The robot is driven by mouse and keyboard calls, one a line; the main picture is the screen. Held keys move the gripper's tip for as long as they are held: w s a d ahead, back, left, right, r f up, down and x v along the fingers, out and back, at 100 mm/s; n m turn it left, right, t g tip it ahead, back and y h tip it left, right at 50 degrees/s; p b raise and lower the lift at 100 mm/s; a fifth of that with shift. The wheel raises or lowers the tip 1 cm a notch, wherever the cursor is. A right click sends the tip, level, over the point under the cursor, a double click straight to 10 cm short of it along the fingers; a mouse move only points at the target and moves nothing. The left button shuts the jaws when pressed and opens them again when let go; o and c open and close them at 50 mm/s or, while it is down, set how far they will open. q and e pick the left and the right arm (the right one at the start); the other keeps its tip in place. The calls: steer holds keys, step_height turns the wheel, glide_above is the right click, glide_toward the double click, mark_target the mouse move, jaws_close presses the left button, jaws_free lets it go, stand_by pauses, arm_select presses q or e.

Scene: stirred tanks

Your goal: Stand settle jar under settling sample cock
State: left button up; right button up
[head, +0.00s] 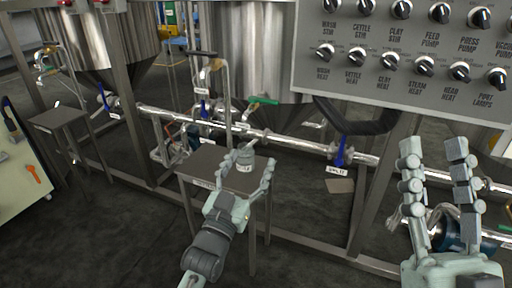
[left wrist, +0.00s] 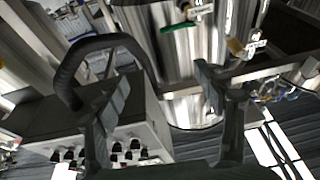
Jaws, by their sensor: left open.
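A small jar (head: 245,160) with a label too small to read shows at the right side of a small dark stand (head: 205,162). My left gripper (head: 248,172) is open, with its fingers on either side of the jar in the head view; I cannot tell whether they touch it. In the left wrist view the fingers (left wrist: 162,95) are spread and no jar shows between them. A tap with a brass body (head: 216,65) and a down-pipe stands above the stand, in front of a steel tank (head: 262,55). I cannot read which cock it is. My right gripper (head: 435,165) is open and empty.
A control panel (head: 400,65) with several knobs hangs at upper right. Pipes with a green-handled valve (head: 262,100) and a blue-handled valve (head: 341,150) run behind the stand. Another stand (head: 58,117) is at left. The floor in front is clear.

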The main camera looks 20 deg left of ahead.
arm_select(q)
steer(key=s+d+r+m+t+h, duration=0.1)
steer(key=s+d+r+t+h, duration=0.1)
steer(key=s+r, duration=0.7)
steer(key=s+d+r+m+t+h, duration=0.1)
steer(key=s+d+r+t+h, duration=0.1)
steer(key=s+d+r+h, duration=0.3)
steer(key=s+d+r, duration=0.1)
steer(key=s+r, duration=0.3)
steer(key=r, duration=0.1)
steer(key=shift+d+r, duration=0.4)
